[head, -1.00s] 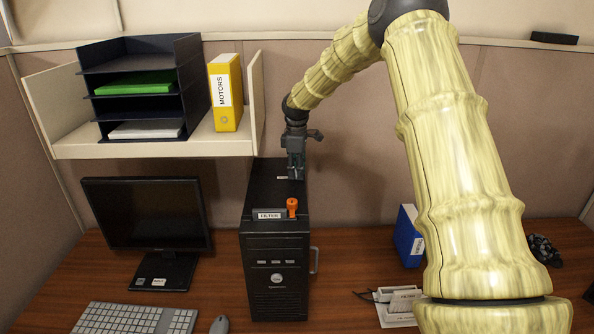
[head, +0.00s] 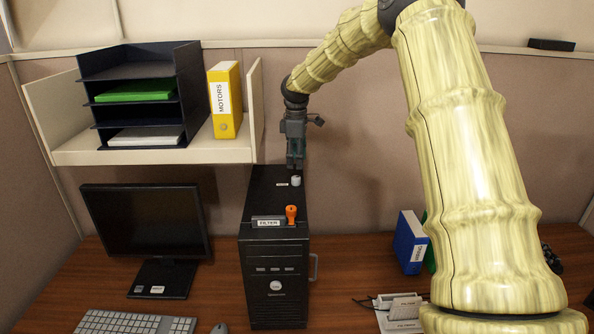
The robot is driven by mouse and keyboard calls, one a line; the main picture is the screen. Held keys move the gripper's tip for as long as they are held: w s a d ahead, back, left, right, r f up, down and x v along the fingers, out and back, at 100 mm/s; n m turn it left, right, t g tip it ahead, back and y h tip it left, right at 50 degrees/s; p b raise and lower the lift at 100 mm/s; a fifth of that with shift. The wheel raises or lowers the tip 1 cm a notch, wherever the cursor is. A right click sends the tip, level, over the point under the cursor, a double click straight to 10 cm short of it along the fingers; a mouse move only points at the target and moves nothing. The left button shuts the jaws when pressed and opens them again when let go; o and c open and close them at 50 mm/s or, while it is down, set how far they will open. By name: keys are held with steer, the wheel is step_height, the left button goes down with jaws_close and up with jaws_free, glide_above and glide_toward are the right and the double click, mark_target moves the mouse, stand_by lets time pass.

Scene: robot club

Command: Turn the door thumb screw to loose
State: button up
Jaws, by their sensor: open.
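A black computer tower (head: 270,283) stands upright on the desk. A small pale grey knob (head: 296,181) stands on its top, with a small white label (head: 282,184) to its left; the label's text is too small to read. An orange knob (head: 291,213) stands nearer the front, beside a label that reads FILTER (head: 268,222). My gripper (head: 295,167) points down just above and behind the pale knob. It is open and appears empty, apart from the knob. Which knob is the door thumb screw, I cannot tell.
A monitor (head: 147,230) stands left of the tower, with a keyboard (head: 135,323) in front. A shelf (head: 160,155) holding trays and a yellow binder (head: 226,100) hangs above left. A blue binder (head: 409,243) stands right.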

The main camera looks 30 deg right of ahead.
mark_target(297, 178)
steer(key=shift+r, duration=2.2)
steer(key=shift+s, duration=0.1)
